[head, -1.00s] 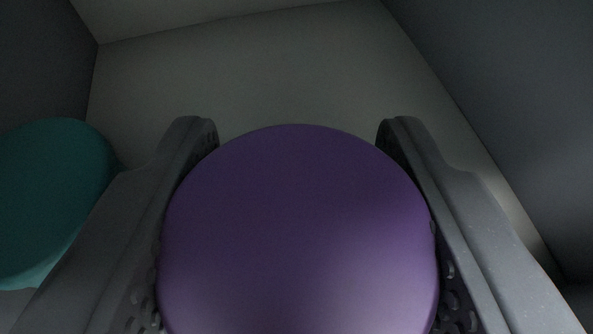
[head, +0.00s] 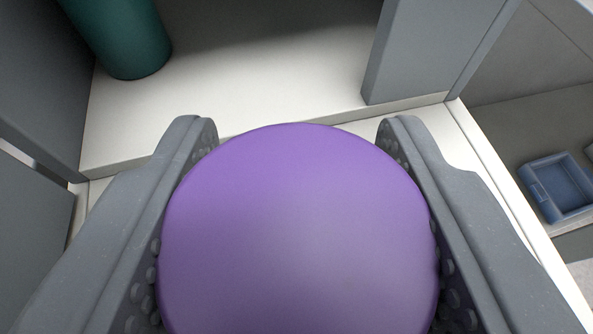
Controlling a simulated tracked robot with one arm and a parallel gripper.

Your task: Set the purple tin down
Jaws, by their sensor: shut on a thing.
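The purple tin (head: 300,235) fills the lower middle of the head view, its round top facing the camera. My gripper (head: 300,145) is shut on it, with one studded grey finger on each side. The tin's lower part and whatever is under it are hidden, so I cannot tell how high it is held.
A teal tin (head: 125,40) stands at the upper left on a white floor (head: 255,85) inside a grey-walled compartment. A grey wall (head: 425,50) bounds it on the right. Farther right, a blue tray (head: 560,187) lies on a lower surface outside.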

